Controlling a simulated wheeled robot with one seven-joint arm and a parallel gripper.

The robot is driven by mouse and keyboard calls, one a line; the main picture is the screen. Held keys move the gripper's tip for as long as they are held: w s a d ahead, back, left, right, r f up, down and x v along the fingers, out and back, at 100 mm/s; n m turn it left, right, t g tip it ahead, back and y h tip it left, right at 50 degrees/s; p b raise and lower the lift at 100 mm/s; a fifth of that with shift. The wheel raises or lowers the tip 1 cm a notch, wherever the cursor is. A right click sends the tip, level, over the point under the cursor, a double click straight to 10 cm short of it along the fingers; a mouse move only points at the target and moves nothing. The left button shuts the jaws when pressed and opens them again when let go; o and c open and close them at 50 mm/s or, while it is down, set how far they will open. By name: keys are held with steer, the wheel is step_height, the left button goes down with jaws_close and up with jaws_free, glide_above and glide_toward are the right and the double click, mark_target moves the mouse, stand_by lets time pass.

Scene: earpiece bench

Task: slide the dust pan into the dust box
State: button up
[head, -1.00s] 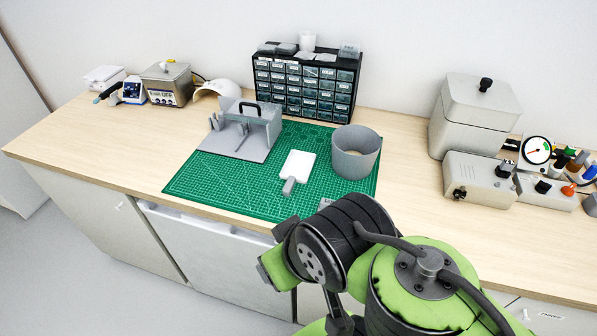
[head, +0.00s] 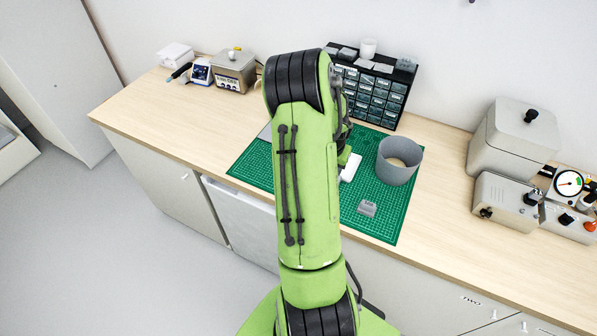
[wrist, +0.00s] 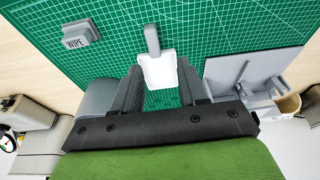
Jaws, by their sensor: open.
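The dust pan, a flat white scoop (wrist: 158,70) with a grey handle (wrist: 152,38), lies on the green cutting mat. In the head view the pan (head: 351,167) is partly hidden by my arm. In the wrist view my gripper (wrist: 160,76) is open, its two fingers on either side of the scoop, with no clear contact. A round grey open-topped bin (head: 400,161) stands on the mat, to the pan's right in the head view. A grey fixture with upright parts (wrist: 245,78) sits on the pan's other side. I cannot tell which is the dust box.
A small grey block marked WIPE (wrist: 82,36) lies on the mat (head: 390,222); the head view shows it too (head: 367,208). A black drawer cabinet (head: 377,97) stands behind. Grey instruments (head: 505,205) are at right.

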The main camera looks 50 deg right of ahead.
steer(key=b+x, duration=0.2)
steer(key=x, duration=0.1)
steer(key=s+b+x, duration=0.1)
steer(key=b+x, duration=0.1)
steer(key=x, duration=0.2)
steer(key=b+x, duration=0.3)
steer(key=x, duration=0.1)
steer(key=shift+s+d+f, duration=0.15)
steer(key=shift+s+f, duration=0.05)
steer(key=shift+f, duration=0.1)
steer(key=shift+r, duration=0.15)
jaws_close()
steer(key=shift+r, duration=0.4)
